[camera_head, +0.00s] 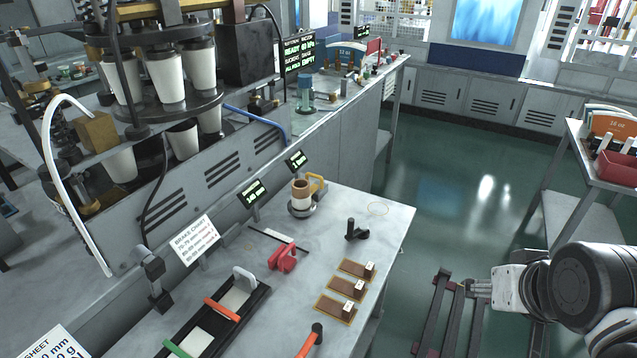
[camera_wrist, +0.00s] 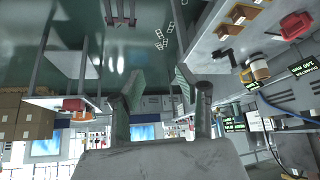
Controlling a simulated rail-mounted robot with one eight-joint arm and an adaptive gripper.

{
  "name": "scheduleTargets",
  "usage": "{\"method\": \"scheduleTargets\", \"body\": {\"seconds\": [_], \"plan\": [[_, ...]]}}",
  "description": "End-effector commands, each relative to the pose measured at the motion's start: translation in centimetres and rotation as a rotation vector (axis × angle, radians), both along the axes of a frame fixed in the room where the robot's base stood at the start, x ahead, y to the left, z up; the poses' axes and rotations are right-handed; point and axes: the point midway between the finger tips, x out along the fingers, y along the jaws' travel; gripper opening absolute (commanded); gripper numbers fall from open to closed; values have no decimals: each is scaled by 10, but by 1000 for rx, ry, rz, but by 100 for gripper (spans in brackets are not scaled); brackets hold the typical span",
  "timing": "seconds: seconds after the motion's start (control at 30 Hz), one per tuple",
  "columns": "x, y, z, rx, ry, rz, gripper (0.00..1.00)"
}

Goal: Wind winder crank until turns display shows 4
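A small black crank-like part (camera_head: 355,231) with an upright knob stands on the grey bench, right of the tan cup-shaped part. It looks like the winder crank, and it also shows dark in the wrist view (camera_wrist: 226,58). Two small black displays with green text, one (camera_head: 253,193) nearer and one (camera_head: 297,160) farther, stand along the bench's back edge. I cannot tell which shows turns, nor read a turns number. My gripper (camera_head: 476,288) is away from the bench, to the right above the floor, touching nothing. In the wrist view its fingers (camera_wrist: 160,88) are apart and empty.
The bench (camera_head: 386,222) also holds a tan cup-shaped part with orange handle (camera_head: 302,194), a red tool (camera_head: 286,257), several brown plates (camera_head: 347,287) and a black slide fixture (camera_head: 258,302). A side table (camera_head: 600,165) stands at right.

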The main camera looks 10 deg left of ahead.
Motion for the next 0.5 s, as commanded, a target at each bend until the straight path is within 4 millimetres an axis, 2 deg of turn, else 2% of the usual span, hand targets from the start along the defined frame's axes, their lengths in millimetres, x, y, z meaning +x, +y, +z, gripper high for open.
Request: {"method": "scheduleTargets", "body": {"seconds": [0.37,0.5], "plan": [[0,0,0,0,0,0,33],[6,3,5,-16,12,31,33]]}}
